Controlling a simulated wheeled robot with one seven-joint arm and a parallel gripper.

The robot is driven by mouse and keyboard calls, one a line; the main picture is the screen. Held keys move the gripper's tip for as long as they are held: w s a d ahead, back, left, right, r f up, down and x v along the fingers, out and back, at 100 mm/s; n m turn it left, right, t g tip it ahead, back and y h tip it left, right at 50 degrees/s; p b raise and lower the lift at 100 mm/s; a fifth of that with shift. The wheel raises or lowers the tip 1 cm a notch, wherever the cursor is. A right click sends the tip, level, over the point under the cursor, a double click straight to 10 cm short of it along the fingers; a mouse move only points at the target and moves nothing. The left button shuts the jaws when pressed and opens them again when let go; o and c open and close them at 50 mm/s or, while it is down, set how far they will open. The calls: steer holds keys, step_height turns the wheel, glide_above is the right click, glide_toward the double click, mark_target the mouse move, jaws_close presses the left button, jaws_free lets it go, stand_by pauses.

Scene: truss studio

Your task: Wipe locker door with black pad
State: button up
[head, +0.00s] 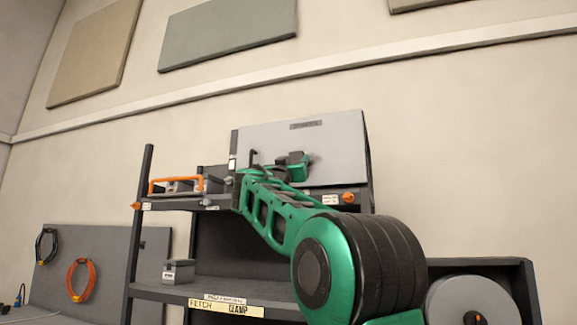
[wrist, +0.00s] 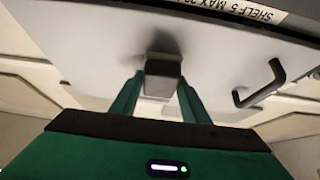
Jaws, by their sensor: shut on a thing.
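The locker door (head: 340,147) is a flat light grey panel at the top of the dark rack. It also fills much of the wrist view (wrist: 85,45), with a dark bar handle (wrist: 262,85) on the right there. My gripper (wrist: 160,88) is shut on a dark block, the black pad (wrist: 163,68), between its two green fingers. In the head view my gripper (head: 293,165) is in front of the door, right of the handle. The pad is at or very close to the door face, with a dark shadow beside it. I cannot tell whether they touch.
An orange-handled carrier (head: 177,185) stands on the shelf left of the door. A small grey box (head: 179,271) sits on the lower shelf (head: 150,291). Cable coils (head: 81,280) hang on a grey panel at left. A round grey reel (head: 470,300) is at lower right.

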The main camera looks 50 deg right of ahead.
steer(key=shift+w+d, duration=0.25)
steer(key=shift+d, duration=0.35)
steer(key=shift+s+d, duration=0.5)
steer(key=shift+s, duration=0.75)
steer(key=shift+s+d, duration=0.55)
steer(key=shift+s, duration=0.65)
steer(key=shift+s+d, duration=0.5)
steer(key=shift+s, duration=0.75)
steer(key=shift+w+a, duration=0.5)
steer(key=shift+w, duration=0.7)
steer(key=shift+w+a, duration=0.5)
steer(key=shift+w, duration=0.75)
steer(key=shift+w+a, duration=0.5)
steer(key=shift+w, duration=0.7)
steer(key=shift+w+a, duration=0.1)
steer(key=shift+r, duration=0.15)
